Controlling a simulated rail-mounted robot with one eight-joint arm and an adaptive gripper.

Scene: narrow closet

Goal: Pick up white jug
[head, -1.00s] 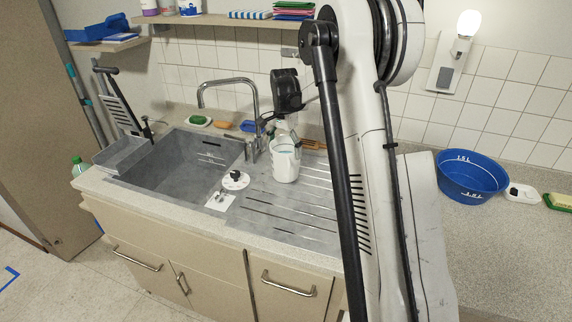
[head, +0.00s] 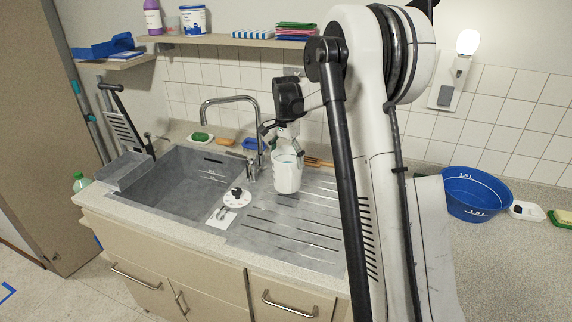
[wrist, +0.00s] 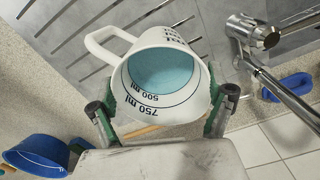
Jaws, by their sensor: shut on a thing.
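The white jug (head: 287,178) is near the left part of the grey draining board, right of the tap. The head view does not clearly show whether its base touches the board. In the wrist view the jug (wrist: 185,108) shows its open mouth, a handle at upper left, pale blue inside and 500 ml and 750 ml marks. My gripper (wrist: 163,104) is shut on the jug, with one green-and-grey finger on each side of its body. In the head view my gripper (head: 286,146) comes down from above and behind the jug.
The chrome tap (head: 256,130) stands close left of the jug. A round white lid-like thing (head: 237,198) lies on the sink's edge. A blue basin (head: 475,195) stands on the counter at right. A shelf (head: 230,40) hangs above. The draining board (head: 290,225) in front is clear.

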